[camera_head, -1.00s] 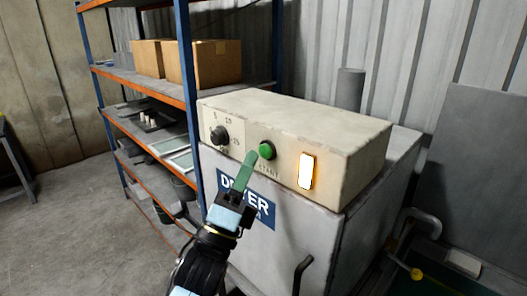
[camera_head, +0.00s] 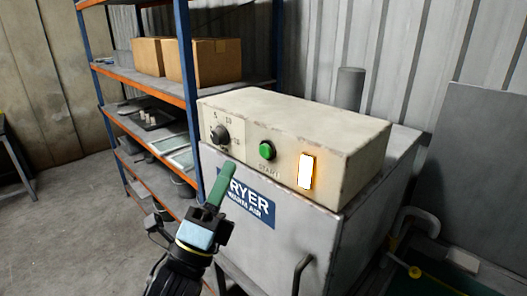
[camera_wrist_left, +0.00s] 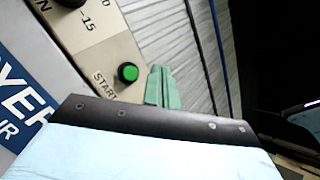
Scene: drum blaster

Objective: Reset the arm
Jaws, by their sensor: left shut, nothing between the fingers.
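My left gripper (camera_head: 218,184) is shut and empty, its green fingers pressed together, in front of the dryer's upper left front. It is apart from the green start button (camera_head: 267,150), to the button's lower left in the head view. In the left wrist view the shut fingertips (camera_wrist_left: 158,86) appear just right of the green button (camera_wrist_left: 128,73). The dryer (camera_head: 290,228) carries a cream control box (camera_head: 300,120) with a black timer knob (camera_head: 220,135) and a lit lamp (camera_head: 306,171). My right gripper is not in view.
A blue-and-orange shelf rack (camera_head: 187,95) with cardboard boxes (camera_head: 200,62) stands left of the dryer. A door handle (camera_head: 301,272) sticks out from the dryer's front. Bare floor (camera_head: 60,215) lies free at the left.

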